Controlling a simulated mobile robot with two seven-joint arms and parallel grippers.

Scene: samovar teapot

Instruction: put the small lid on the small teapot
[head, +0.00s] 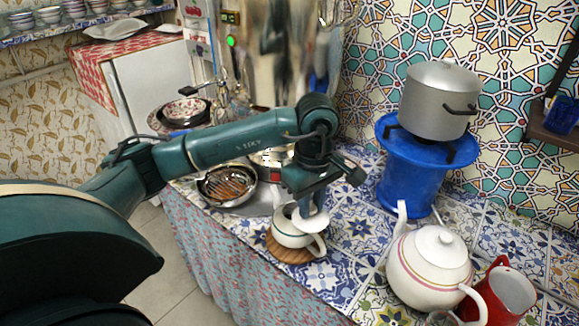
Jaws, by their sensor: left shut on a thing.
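The small teapot (288,236) is white with thin coloured lines and stands on a round wooden trivet (284,255), its open top facing up. My left gripper (308,206) points down just above its right side and is shut on the small lid (313,221). The lid is white and looks tilted. It overlaps the right part of the pot's opening in the picture, and I cannot tell whether they touch. The fingertips are partly hidden. My right gripper is not in view.
A large white teapot (428,265) with its lid on stands at the right, beside a red jug (496,297). A grey pot (440,100) sits on a blue stove (412,180) behind. A pan (228,184) lies left of my gripper. Tiled counter between the teapots is clear.

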